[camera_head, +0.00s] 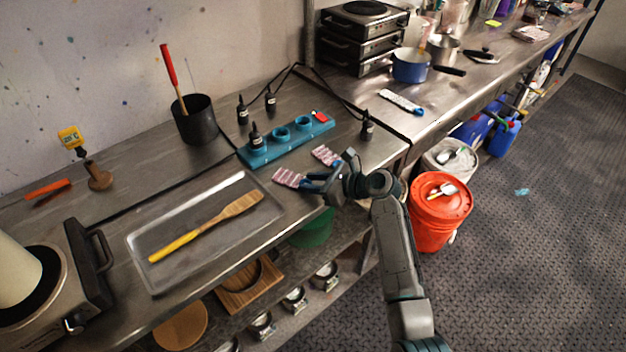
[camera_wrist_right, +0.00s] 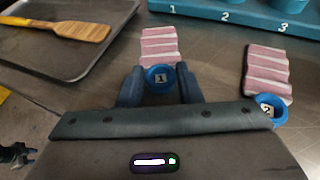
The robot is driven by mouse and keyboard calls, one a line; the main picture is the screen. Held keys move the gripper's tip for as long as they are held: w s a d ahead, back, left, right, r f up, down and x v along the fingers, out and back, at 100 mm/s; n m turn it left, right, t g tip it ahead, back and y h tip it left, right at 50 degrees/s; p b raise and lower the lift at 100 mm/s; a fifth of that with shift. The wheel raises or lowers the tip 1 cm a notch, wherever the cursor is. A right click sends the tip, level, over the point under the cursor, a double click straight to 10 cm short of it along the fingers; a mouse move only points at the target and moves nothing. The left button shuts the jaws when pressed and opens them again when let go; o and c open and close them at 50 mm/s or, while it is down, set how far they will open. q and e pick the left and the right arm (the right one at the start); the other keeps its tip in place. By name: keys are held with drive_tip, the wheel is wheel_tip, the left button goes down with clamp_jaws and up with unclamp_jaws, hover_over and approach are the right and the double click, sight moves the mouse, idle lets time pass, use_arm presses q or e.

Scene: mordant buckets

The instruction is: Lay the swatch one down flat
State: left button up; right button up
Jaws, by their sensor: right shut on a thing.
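Swatch one (camera_head: 288,178) is a pink and white pleated cloth with a blue ring tag marked 1. In the right wrist view, swatch one (camera_wrist_right: 159,46) stretches away from my right gripper (camera_wrist_right: 160,88), its tag between the two fingers. My right gripper (camera_head: 322,184) is shut on it at the front edge of the steel bench (camera_head: 225,145). The swatch is low over the bench; I cannot tell whether it fully touches. Swatch two (camera_head: 325,155), tagged 2, lies beside it and also shows in the wrist view (camera_wrist_right: 267,72). My left gripper is out of view.
A teal rack (camera_head: 262,153) numbered 1, 2, 3 stands behind the swatches, with small dark bottles around it. A metal tray (camera_head: 150,277) with a wooden spatula (camera_head: 215,223) is to the left. An orange-lidded bucket (camera_head: 440,200) stands on the floor at right.

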drive_tip(key=o, duration=1)
drive_tip(key=shift+b+v, duration=0.85)
drive_tip(key=shift+v, duration=4.6)
